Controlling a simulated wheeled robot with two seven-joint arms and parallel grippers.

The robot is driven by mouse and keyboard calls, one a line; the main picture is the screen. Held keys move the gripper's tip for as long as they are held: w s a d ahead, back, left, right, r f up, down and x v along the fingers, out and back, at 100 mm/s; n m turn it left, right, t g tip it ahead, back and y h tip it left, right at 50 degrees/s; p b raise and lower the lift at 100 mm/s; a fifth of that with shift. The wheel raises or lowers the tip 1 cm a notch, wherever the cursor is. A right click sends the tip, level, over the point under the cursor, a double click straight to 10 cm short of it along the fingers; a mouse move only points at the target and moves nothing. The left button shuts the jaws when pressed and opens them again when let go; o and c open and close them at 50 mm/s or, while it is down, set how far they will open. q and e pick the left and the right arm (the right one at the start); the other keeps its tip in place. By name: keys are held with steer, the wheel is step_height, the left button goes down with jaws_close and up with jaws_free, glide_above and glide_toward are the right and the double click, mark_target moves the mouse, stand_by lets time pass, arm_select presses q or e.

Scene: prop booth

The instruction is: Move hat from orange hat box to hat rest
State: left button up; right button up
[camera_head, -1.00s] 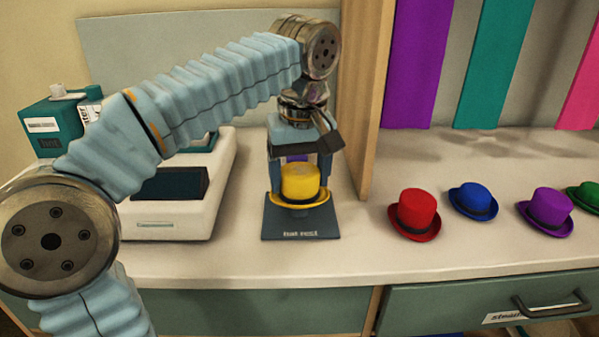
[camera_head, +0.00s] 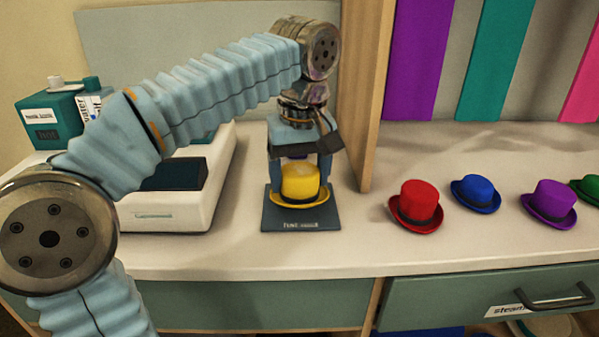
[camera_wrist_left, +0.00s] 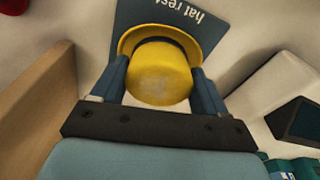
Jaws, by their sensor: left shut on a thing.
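A yellow hat (camera_head: 301,184) with a dark band sits upright at the dark blue hat rest (camera_head: 290,219), a flat base with lettering on its front edge. My left gripper (camera_head: 301,172) comes down from above and is shut on the hat, one finger on each side of the crown. In the left wrist view the hat (camera_wrist_left: 160,75) is between the fingers, with its brim over the hat rest (camera_wrist_left: 155,12). I cannot tell whether the brim touches the rest. No orange hat box shows. My right gripper is not in view.
Red (camera_head: 415,205), blue (camera_head: 476,193) and purple (camera_head: 549,203) hats, with part of a green one, stand on the counter at the right. A wooden divider (camera_head: 362,120) rises just right of the rest. A white machine (camera_head: 175,212) stands to the left.

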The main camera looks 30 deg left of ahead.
arm_select(q)
steer(key=shift+f, duration=0.1)
steer(key=shift+f+b, duration=0.35)
steer(key=shift+f, duration=0.15)
steer(key=o, duration=1)
steer(key=shift+o, duration=0.2)
step_height(320, 180, up, 14)
steer(key=s+d+p, duration=0.1)
steer(key=p, duration=0.3)
steer(key=shift+p, duration=0.3)
steer(key=shift+s+d+f, duration=0.1)
steer(key=shift+f, duration=0.05)
